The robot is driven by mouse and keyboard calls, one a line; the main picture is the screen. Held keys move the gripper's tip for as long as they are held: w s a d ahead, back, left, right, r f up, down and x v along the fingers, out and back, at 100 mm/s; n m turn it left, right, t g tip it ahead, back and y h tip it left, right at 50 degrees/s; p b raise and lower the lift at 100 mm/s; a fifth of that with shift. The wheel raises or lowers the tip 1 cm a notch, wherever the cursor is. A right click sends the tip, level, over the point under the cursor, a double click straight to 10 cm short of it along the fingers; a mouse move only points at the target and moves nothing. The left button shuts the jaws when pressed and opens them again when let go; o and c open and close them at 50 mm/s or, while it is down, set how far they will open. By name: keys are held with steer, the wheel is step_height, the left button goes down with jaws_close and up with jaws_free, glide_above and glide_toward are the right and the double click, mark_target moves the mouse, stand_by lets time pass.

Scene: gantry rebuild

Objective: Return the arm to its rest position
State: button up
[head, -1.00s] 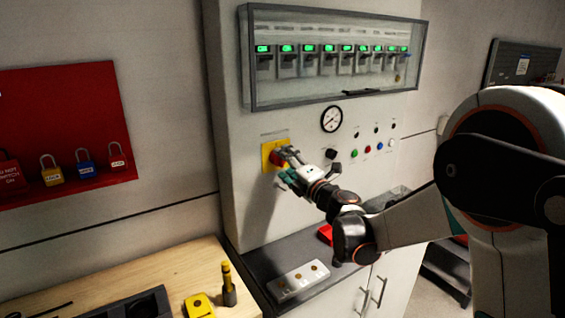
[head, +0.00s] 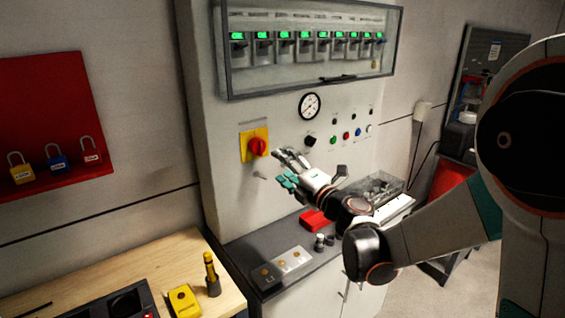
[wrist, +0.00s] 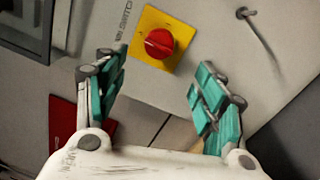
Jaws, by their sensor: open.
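My gripper (head: 283,170) is open and empty in the head view, with its teal-padded fingers just right of and below the red rotary switch (head: 257,147) on its yellow plate (head: 246,135). The fingers are apart from the switch. In the wrist view my gripper (wrist: 160,100) shows its two fingers spread wide with nothing between them. The red knob (wrist: 159,43) on its yellow plate (wrist: 141,50) lies beyond the fingertips there. My arm reaches in from the right of the head view, bent at the elbow above the counter.
A glazed breaker box (head: 300,75) hangs above. A wooden bench (head: 165,257) stands at left, below a red lock board (head: 45,100).

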steer(key=s+d+r+m+t+h, duration=0.3)
steer(key=d+r+m+h, duration=0.45)
steer(key=d+m, duration=0.35)
steer(key=s+d+f+m+g+h, duration=0.2)
steer(key=s+d+m+h, duration=0.3)
steer(key=s+d+m, duration=0.15)
steer(key=s+f+m+g+y, duration=0.1)
steer(key=s+f+m+g, duration=0.3)
steer(key=s+f, duration=0.3)
steer(key=s+a+f+m+g+y+b, duration=0.1)
steer(key=s+f+m+g, duration=0.4)
steer(key=s, duration=1.2)
step_height(320, 180, down, 3)
steer(key=shift+s+r+m+g, duration=0.15)
steer(key=shift+s+m+g, duration=0.15)
steer(key=shift+s+m, duration=0.1)
steer(key=shift+a, duration=0.2)
